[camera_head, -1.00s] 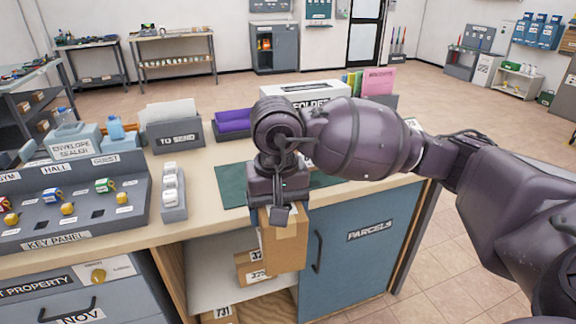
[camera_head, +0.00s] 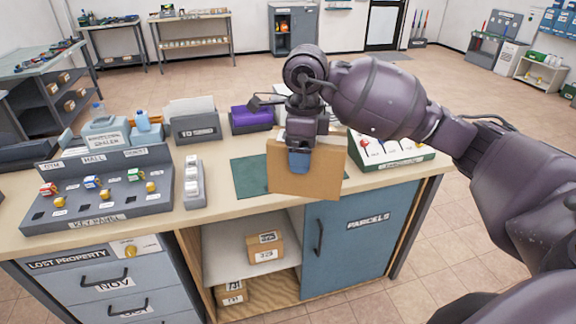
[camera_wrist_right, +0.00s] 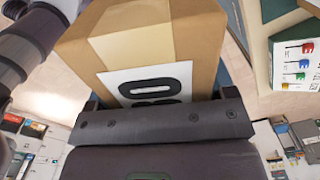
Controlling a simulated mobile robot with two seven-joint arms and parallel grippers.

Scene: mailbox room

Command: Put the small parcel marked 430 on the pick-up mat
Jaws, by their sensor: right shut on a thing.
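My right gripper (camera_head: 300,160) is shut on a small brown cardboard parcel (camera_head: 318,180), holding it in front of and above the counter. In the right wrist view the parcel (camera_wrist_right: 205,45) fills the space ahead of the jaws. Its white label shows a 0 and part of another digit; the rest is hidden by the gripper, so I cannot read the full number. The dark green mat (camera_head: 248,178) lies on the counter behind the parcel, which covers much of it. My left gripper is not in view.
The open shelf below holds a parcel (camera_head: 265,247) on top and more parcels (camera_head: 231,292) lower down. The blue PARCELS door (camera_head: 365,255) is beside it. A key panel (camera_head: 100,192), a narrow grey holder (camera_head: 194,185) and a tray of coloured items (camera_head: 390,150) stand around the mat.

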